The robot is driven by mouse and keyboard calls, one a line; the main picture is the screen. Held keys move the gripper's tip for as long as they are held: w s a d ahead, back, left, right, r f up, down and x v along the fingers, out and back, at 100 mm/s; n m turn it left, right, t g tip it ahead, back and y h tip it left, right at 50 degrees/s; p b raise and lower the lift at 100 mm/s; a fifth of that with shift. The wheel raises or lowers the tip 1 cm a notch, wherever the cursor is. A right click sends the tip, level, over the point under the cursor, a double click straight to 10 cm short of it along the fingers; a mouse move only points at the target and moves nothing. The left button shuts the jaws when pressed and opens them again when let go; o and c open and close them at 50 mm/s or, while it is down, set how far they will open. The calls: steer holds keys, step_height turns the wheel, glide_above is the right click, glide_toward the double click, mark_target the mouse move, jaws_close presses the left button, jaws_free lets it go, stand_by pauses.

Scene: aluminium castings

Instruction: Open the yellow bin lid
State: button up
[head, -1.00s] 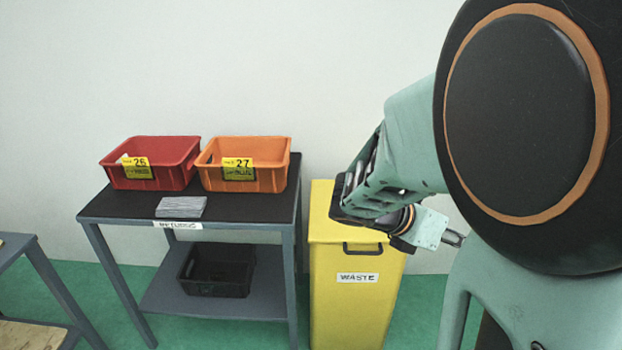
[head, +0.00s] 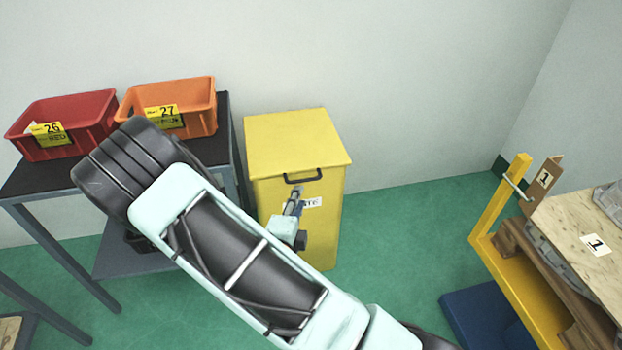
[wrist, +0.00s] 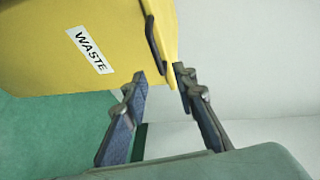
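The yellow bin (head: 327,235) stands on the floor against the wall, with its flat yellow lid (head: 295,140) shut. A dark handle (head: 303,178) sits at the lid's front edge, and it also shows in the wrist view (wrist: 152,42). My gripper (head: 298,192) is in front of the bin, just below the handle in the head view, and covers part of the WASTE label (wrist: 90,50). In the wrist view my gripper (wrist: 160,72) has its two fingers apart with nothing between them. The handle lies just beyond the fingertips, apart from them.
A grey table (head: 225,130) left of the bin carries a red crate (head: 85,125) and an orange crate (head: 195,100). At right stand a yellow frame (head: 496,205), a blue object (head: 485,318) and a wooden pallet-like load (head: 570,225). Green floor right of the bin is clear.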

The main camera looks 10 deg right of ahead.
mark_target(305, 181)
steer(key=b+x, duration=0.1)
steer(key=x, duration=0.4)
steer(key=b+x, duration=0.2)
steer(key=x, duration=0.3)
steer(key=shift+w+f, duration=0.3)
steer(key=shift+w, duration=0.05)
jaws_close()
